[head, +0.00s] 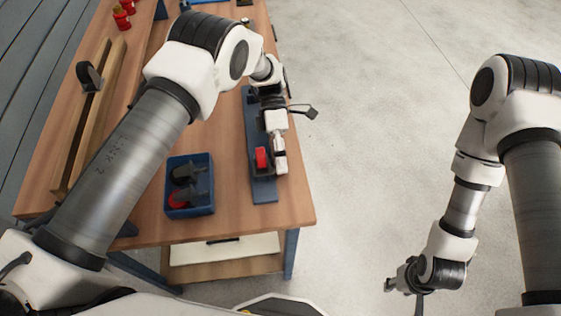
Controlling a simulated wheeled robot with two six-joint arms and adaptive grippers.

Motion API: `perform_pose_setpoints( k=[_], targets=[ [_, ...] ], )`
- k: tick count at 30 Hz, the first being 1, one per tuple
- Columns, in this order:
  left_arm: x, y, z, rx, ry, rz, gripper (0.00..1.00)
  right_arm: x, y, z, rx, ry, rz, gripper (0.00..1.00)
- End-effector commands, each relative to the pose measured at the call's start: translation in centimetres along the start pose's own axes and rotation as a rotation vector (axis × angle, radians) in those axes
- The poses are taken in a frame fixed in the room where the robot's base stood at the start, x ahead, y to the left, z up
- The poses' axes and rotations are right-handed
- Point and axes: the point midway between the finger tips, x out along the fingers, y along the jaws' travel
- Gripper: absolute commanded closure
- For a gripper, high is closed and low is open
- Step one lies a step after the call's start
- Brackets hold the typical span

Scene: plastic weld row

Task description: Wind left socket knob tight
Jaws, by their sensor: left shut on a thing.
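A long blue fixture plate (264,192) lies along the right part of the bench. A red block-like part (262,157) stands on it, close to the left of my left gripper. My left gripper (280,168) points down at the plate and is shut on what seems to be the socket knob. The knob is mostly hidden by the gripper, so its seating cannot be seen. My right gripper (404,284) hangs over the floor, clear of the bench. It is too small to tell whether its fingers are open.
A blue bin (190,208) with dark and red parts stands left of the plate. A wooden rail (98,110) with a dark bracket (88,76) lies further left. Red items (122,19) stand at the far end. The bench front edge is clear; open floor lies right.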

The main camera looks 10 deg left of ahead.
Motion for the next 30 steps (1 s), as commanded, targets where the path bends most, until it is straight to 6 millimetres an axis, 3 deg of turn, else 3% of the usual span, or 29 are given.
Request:
perform_pose_setpoints(
  k=[4, 5, 6, 20, 30],
  targets=[
    [0.0, 0.0, 0.0, 0.0, -0.001, 0.001, 1.0, 0.0, 0.0, 0.0, 0.0, 0.0, 0.0, 0.6],
    [0.0, 0.0, 0.0, 0.0, -0.001, 0.001, 0.6, 0.0, 0.0, 0.0, 0.0, 0.0, 0.0, 0.6],
    [0.0, 0.0, 0.0, 0.0, -0.001, 0.001, 0.46, 0.0, 0.0, 0.0, 0.0, 0.0, 0.0, 0.6],
    [-0.7, 0.1, 0.0, 0.001, -0.002, 0.002, 0.45, 0.0, 0.0, 0.0, 0.0, 0.0, 0.0, 0.6],
    [-6.5, 0.1, 0.1, 0.002, -0.003, 0.003, 0.45, 0.0, 0.0, 0.0, 0.0, 0.0, 0.0, 0.6]
  ],
)
